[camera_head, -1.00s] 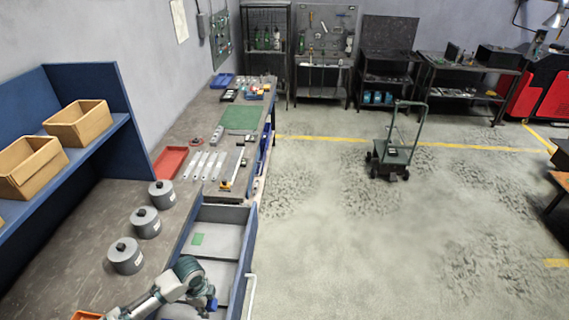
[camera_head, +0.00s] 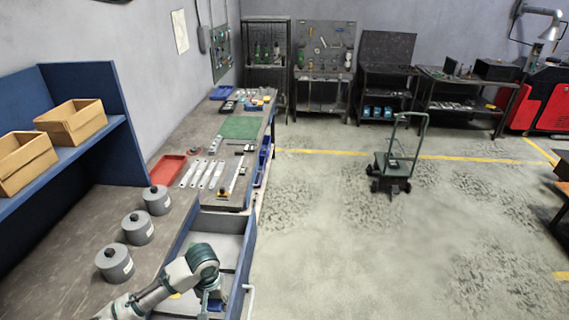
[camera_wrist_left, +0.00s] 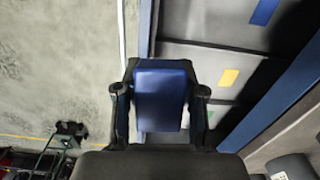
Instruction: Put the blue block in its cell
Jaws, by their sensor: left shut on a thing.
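My left gripper (camera_wrist_left: 160,92) is shut on the blue block (camera_wrist_left: 160,105), which sits between its two dark fingers in the left wrist view. In the head view, the left gripper (camera_head: 207,298) hangs over the open blue-walled drawer (camera_head: 243,262); the block is hard to make out there. The drawer floor is split into grey cells by dividers. The block is beside these patches in that view. My right gripper is out of view.
Three grey lidded pots (camera_head: 138,228) stand on the bench left of the drawer. A red tray (camera_head: 167,168) and several metal strips (camera_head: 203,174) lie beyond it. Cardboard bins (camera_head: 72,122) sit on the blue shelf. The floor at right is open around a cart (camera_head: 393,170).

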